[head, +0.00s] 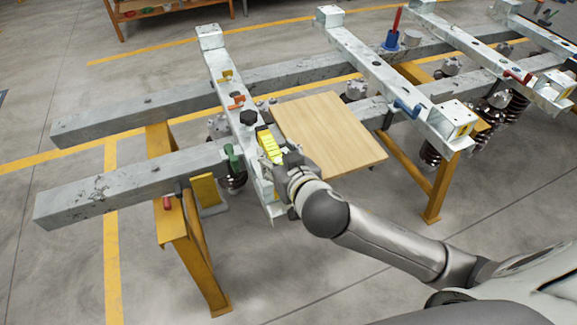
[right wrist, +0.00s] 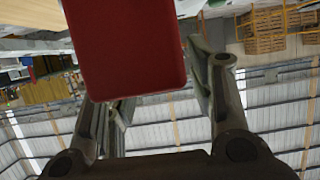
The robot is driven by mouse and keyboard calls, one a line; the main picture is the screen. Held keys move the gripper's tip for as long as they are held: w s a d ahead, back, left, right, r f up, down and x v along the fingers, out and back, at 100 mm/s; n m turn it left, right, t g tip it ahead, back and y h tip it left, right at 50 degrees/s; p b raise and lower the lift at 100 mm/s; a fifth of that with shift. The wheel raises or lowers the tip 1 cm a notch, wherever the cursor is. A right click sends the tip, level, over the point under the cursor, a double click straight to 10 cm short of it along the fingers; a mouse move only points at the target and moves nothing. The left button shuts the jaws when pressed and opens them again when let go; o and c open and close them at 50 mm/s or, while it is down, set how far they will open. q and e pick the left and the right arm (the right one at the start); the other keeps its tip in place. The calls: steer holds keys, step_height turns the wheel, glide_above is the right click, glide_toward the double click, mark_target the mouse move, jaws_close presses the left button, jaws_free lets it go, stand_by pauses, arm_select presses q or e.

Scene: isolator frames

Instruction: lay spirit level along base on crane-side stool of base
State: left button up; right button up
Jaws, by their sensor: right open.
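A yellow block with a dark end, which looks like the spirit level (head: 269,147), sits at the near part of the left grey cross beam (head: 228,85) of the isolator frame. My right gripper (head: 279,164) is right at its near end, with jaws open. I cannot tell whether they touch it. In the right wrist view a red block face (right wrist: 125,45) is close to the camera, between the open fingers of the right gripper (right wrist: 157,85); I cannot tell what it belongs to. Which part is the crane-side stool is not clear. My left gripper is not in view.
A wooden board (head: 330,135) lies beside the beam, just right of my gripper. A black knob (head: 249,118) and a green item (head: 233,157) stand close by. Yellow trestles (head: 190,245) carry two long grey rails (head: 130,183). The floor in front is clear.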

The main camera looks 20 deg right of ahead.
steer(key=v, duration=0.4)
steer(key=shift+s+r, duration=0.1)
steer(key=shift+s, duration=0.25)
steer(key=p+v, duration=0.5)
steer(key=v, duration=0.1)
steer(key=shift+s+r, duration=0.25)
